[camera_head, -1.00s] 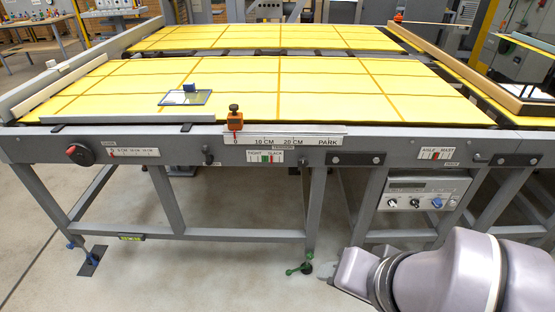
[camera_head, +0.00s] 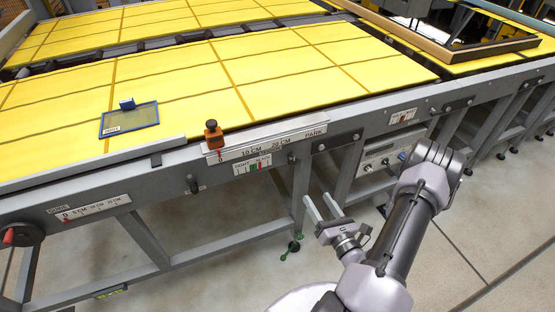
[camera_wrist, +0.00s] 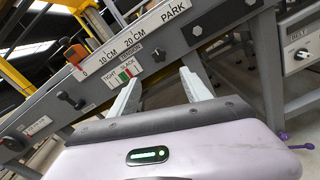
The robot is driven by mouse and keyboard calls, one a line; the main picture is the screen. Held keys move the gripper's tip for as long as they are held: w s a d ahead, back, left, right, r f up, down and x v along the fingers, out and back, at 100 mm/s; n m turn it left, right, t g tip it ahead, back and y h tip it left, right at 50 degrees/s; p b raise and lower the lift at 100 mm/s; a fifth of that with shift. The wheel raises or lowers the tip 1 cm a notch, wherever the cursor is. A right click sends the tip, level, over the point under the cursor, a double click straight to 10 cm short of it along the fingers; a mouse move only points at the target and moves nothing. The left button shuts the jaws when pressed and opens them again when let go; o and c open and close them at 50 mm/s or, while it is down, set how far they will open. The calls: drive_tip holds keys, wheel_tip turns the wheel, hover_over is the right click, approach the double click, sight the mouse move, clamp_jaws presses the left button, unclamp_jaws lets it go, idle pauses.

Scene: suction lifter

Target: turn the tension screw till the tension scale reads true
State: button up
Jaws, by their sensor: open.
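The tension scale, marked TIGHT and SLACK (camera_head: 252,165), is a small white plate with green and red on the grey front rail. It also shows in the wrist view (camera_wrist: 121,76); its exact reading is too small to tell. A dark knob (camera_head: 292,158) sits on the rail right of it, and another (camera_head: 192,184) sits to its left. Which one is the tension screw I cannot tell. My gripper (camera_head: 322,204) is open and empty, low in front of the rail, apart from both knobs. In the wrist view its fingers (camera_wrist: 160,77) point toward the rail.
An orange slider (camera_head: 213,136) stands at 0 on the centimetre ruler (camera_head: 275,140) above the scale. A glass plate (camera_head: 130,121) lies on the yellow table (camera_head: 180,80). A control box (camera_head: 380,157) hangs to the right.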

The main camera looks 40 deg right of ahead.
sight(294, 162)
drive_tip(key=b+x, duration=0.2)
drive_tip(key=x, duration=1.4)
drive_tip(key=shift+w+r, duration=0.1)
drive_tip(key=shift+w, duration=0.05)
clamp_jaws()
